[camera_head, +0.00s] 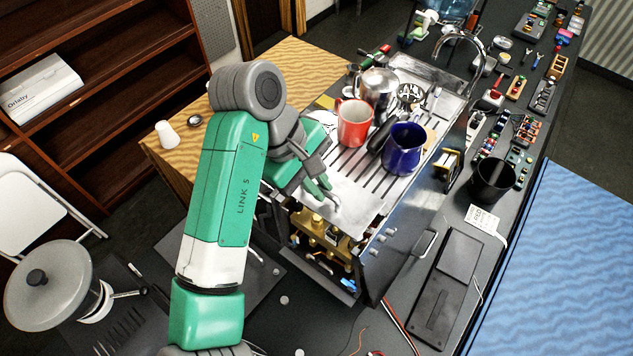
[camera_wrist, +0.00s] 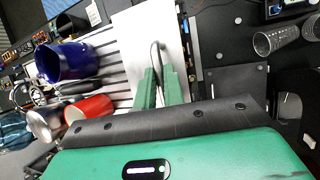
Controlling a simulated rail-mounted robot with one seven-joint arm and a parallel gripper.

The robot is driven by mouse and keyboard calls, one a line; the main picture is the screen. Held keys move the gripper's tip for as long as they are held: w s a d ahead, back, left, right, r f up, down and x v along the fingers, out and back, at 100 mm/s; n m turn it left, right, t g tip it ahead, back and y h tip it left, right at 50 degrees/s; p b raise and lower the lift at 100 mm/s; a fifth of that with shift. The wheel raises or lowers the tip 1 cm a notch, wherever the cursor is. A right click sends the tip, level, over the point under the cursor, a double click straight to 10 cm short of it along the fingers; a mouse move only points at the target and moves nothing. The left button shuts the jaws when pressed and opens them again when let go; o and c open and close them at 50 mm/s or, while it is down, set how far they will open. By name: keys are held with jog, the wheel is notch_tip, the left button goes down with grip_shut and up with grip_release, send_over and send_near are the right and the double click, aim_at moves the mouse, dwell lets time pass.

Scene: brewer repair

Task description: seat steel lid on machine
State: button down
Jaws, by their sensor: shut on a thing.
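The steel lid (camera_head: 352,206) is a pale flat plate with a curved handle, over the near end of the machine (camera_head: 385,240). In the wrist view the lid (camera_wrist: 135,35) shows bright and flat beyond my fingers. My gripper (camera_head: 322,188) is shut on the lid's handle; in the wrist view the green fingertips (camera_wrist: 158,72) are close around the dark handle loop. Brass parts inside the machine show below the lid's near edge through the open front. I cannot tell whether the lid touches the machine's frame all round.
A red mug (camera_head: 355,123), a blue mug (camera_head: 403,150) and a steel pitcher (camera_head: 378,88) stand on the slatted top beside the lid. A black cup (camera_head: 493,181) and a dark flat device (camera_head: 445,290) are on the bench at right. Bench left of the machine holds loose parts.

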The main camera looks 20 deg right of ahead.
aim_at(313, 198)
jog(key=shift+f+b, duration=1.75)
jog(key=shift+b, duration=0.2)
jog(key=shift+f, duration=1.2)
jog(key=c, duration=1.4)
grip_release()
jog(key=v, duration=0.8)
jog(key=shift+f, duration=0.1)
jog(key=shift+d, duration=0.1)
